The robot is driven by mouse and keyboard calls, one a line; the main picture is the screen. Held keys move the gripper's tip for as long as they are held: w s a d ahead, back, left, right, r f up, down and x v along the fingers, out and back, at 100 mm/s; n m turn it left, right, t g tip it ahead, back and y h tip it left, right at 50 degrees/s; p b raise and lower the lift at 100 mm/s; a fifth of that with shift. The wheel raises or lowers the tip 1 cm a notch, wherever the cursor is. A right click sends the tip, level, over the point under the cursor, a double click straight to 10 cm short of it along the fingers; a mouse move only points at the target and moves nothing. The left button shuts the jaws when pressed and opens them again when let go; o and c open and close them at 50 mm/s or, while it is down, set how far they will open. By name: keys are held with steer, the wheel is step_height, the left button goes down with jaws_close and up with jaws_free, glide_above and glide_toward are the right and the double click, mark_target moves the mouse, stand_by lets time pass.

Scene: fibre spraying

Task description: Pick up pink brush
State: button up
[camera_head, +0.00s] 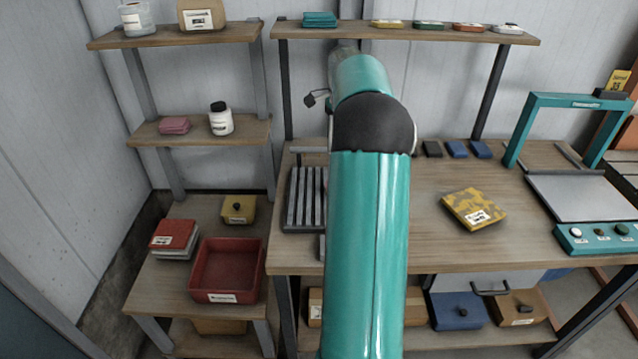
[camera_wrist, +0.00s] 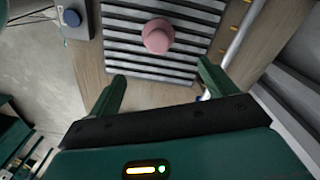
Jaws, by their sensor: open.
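The pink brush (camera_wrist: 157,36) shows in the wrist view as a rounded pink top on a grey slatted rack (camera_wrist: 122,44); its lower part cannot be made out. My gripper (camera_wrist: 160,70) is open and empty, its two green fingers pointing toward the rack. The brush lies beyond the fingertips, roughly midway between them, and appears apart from both. In the head view the slatted rack (camera_head: 303,192) is on the workbench, partly behind my arm. The brush and my gripper are hidden there.
The wooden workbench (camera_head: 425,225) holds a yellow patterned block (camera_head: 473,209) and a teal-framed machine (camera_head: 575,185) on the right. Left shelves hold a red tray (camera_head: 227,270) and a white bottle (camera_head: 220,119). An upper shelf (camera_head: 405,33) spans the bench's back.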

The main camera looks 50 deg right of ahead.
steer(key=f, duration=0.8)
steer(key=shift+w+a+f, duration=0.1)
steer(key=shift+w+f, duration=0.1)
steer(key=shift+f, duration=0.1)
steer(key=shift+a+f, duration=0.2)
steer(key=shift+f, duration=1.15)
steer(key=shift+a+f, duration=0.15)
steer(key=shift+f, duration=1.2)
steer(key=shift+s, duration=0.1)
steer(key=c, duration=1.1)
steer(key=shift+r, duration=0.1)
